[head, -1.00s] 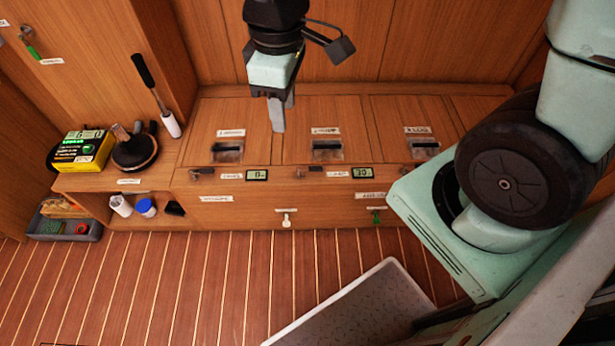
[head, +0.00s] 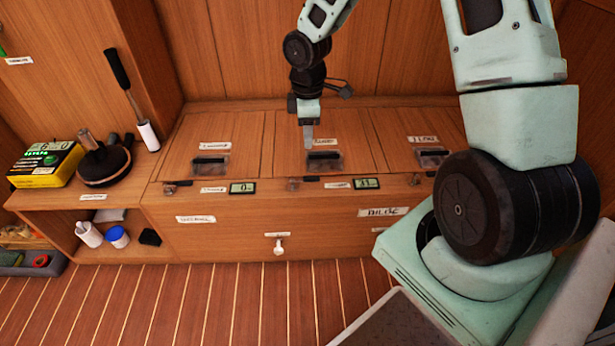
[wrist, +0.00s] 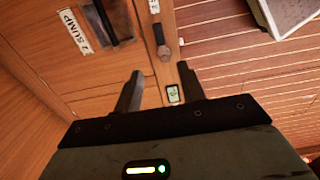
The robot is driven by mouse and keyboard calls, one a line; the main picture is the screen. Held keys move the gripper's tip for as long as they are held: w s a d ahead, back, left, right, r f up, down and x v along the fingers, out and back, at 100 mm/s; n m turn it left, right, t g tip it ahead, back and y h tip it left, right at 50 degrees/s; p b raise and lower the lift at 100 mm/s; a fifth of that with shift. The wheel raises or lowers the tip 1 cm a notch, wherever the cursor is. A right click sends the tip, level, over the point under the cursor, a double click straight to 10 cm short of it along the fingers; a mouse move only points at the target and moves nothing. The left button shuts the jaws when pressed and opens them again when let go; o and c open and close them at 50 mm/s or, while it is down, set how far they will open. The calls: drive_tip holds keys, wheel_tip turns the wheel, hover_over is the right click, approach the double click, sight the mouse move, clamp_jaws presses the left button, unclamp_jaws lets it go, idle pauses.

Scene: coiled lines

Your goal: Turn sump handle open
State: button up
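The middle hatch in the head view has a small white label (head: 326,142). The wrist view shows it as a "2 SUMP" label (wrist: 72,30) beside a dark recessed pull (wrist: 108,24), which is also in the head view (head: 324,157). A small fitting with a round end (wrist: 164,51) and a black bar sits at the hatch's front edge; it appears in the head view too (head: 293,184). I cannot tell which part is the sump handle. My gripper (head: 308,136) points down over the middle hatch. In the wrist view its fingers (wrist: 160,86) are apart with nothing between them.
Two digital displays, left (head: 242,187) and right (head: 366,183), sit on the front edge. A white handle (head: 279,247) is on the front panel below. A yellow box (head: 46,165) and a round black-topped object (head: 102,163) stand on the left shelf. The wooden floor (head: 200,300) is clear.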

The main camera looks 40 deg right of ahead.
sight(307, 178)
wheel_tip(307, 178, down, 14)
drive_tip(key=b, duration=0.5)
drive_tip(key=shift+b, duration=0.35)
clamp_jaws()
